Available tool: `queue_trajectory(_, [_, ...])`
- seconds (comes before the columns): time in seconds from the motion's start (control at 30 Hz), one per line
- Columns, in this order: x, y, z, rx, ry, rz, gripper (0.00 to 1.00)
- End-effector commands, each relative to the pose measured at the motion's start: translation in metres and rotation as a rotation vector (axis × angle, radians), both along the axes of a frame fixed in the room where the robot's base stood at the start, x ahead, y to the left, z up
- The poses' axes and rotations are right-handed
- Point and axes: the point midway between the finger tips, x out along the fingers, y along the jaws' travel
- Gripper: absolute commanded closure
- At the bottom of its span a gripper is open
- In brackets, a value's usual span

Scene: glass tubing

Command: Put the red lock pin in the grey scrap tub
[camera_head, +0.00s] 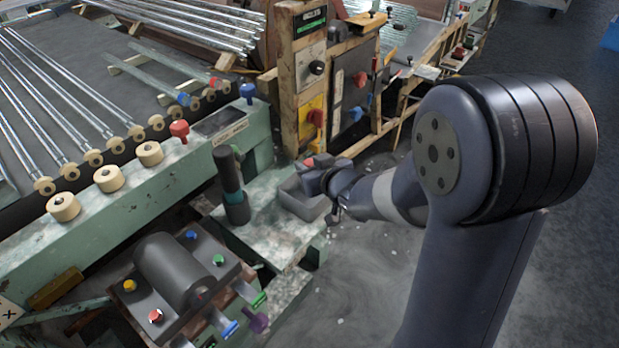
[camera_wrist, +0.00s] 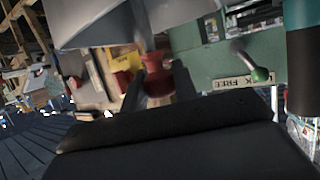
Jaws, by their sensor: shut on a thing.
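My gripper (camera_head: 318,178) is shut on the red lock pin. The pin's red head (camera_head: 309,162) shows at the jaws in the head view. In the wrist view the red lock pin (camera_wrist: 154,76) stands between the two dark fingers of my gripper (camera_wrist: 158,84). The grey scrap tub (camera_head: 303,205) sits on the pale green ledge, just below my gripper in the head view. A large grey surface at the top of the wrist view appears to be the tub (camera_wrist: 95,24). The inside of the tub and the pin's lower end are mostly hidden.
A dark upright cylinder with a teal band (camera_head: 234,190) stands left of the tub. A wooden-framed panel (camera_head: 325,85) with knobs rises behind it. A grey block with coloured pins (camera_head: 175,280) lies at front left. Open floor (camera_head: 375,270) shows to the right.

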Motion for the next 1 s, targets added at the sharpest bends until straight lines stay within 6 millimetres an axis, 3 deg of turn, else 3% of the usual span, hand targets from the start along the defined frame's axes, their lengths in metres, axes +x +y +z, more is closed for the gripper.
queue_trajectory(0.03, [0.0, 0.0, -0.012, 0.0, 0.004, -0.001, 0.95])
queue_trajectory(0.17, [0.0, 0.0, -0.029, 0.001, 0.004, -0.001, 0.95])
queue_trajectory(0.53, [0.0, 0.0, -0.032, -0.001, 0.001, -0.001, 0.95])
queue_trajectory(0.57, [0.0, 0.0, -0.031, -0.001, 0.001, -0.001, 0.71])
queue_trajectory(0.6, [0.0, 0.0, -0.031, 0.0, 0.001, -0.001, 0.67])
queue_trajectory(0.8, [0.0, 0.0, -0.031, 0.0, 0.001, -0.001, 0.51])
queue_trajectory(1.0, [0.0, 0.0, -0.031, 0.0, 0.001, -0.001, 0.51])
